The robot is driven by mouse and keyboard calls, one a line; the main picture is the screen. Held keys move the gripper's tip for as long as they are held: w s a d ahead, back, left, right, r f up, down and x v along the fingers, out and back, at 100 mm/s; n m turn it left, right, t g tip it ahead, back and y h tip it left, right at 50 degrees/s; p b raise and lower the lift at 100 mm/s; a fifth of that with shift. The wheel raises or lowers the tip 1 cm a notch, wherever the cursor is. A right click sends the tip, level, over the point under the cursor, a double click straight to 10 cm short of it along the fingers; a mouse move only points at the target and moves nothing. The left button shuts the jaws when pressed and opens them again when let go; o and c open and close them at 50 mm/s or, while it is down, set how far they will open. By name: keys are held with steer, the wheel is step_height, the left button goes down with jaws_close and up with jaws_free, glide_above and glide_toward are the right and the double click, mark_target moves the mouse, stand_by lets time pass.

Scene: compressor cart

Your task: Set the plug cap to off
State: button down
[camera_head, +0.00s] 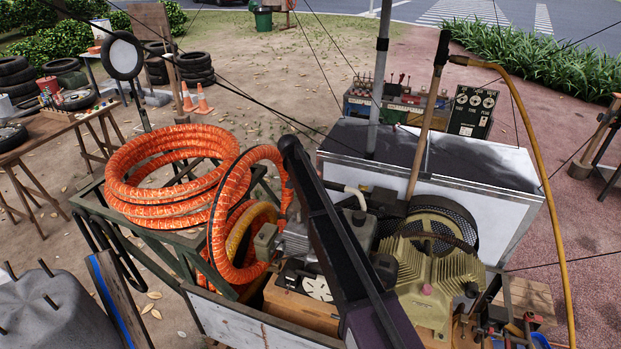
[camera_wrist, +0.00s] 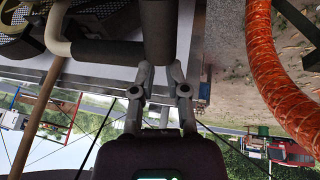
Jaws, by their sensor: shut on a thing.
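In the wrist view, my gripper (camera_wrist: 160,68) has its two grey fingers closed at the lower end of a dark grey cylindrical part, which looks like the plug cap (camera_wrist: 157,30). The picture is upside down, with sky at the bottom. A white bent tube (camera_wrist: 57,28) runs beside the cylinder on the left. In the head view, my dark arm crosses the engine (camera_head: 432,275) area and hides the gripper tip, so the cap cannot be made out there. Whether the cap is seated or lifted cannot be told.
Coiled orange hose (camera_head: 170,185) lies on the cart's left side, close to my arm; the hose also shows in the wrist view (camera_wrist: 275,75). A white tube (camera_head: 350,194) sits behind the arm. A white cabinet (camera_head: 500,205), a pole and a yellow hose (camera_head: 545,170) stand behind the engine.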

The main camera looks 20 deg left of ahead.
steer(key=r, duration=0.1)
steer(key=r+p, duration=0.1)
steer(key=shift+s+d+r, duration=0.2)
steer(key=shift+s+r, duration=0.1)
steer(key=shift+s, duration=0.05)
steer(key=shift+s+d+f+n, duration=0.1)
steer(key=shift+d+f+n, duration=0.05)
steer(key=shift+f+n, duration=0.15)
steer(key=shift+s+d+f+n+y, duration=0.1)
steer(key=shift+d+f+n+y, duration=0.1)
steer(key=shift+n+y, duration=0.35)
steer(key=s+d+r+n+y+p, duration=0.2)
steer(key=s+d+r+n+y, duration=0.1)
steer(key=n, duration=0.6)
steer(key=s+d+r+n+y+p, duration=0.2)
steer(key=s+d+r+n+y, duration=0.1)
steer(key=r+n+y, duration=0.3)
steer(key=shift+s+d+r+n+y, duration=0.35)
steer(key=shift+n+y, duration=0.6)
steer(key=shift+n, duration=1)
steer(key=shift+s+f, duration=0.1)
steer(key=shift+f, duration=0.1)
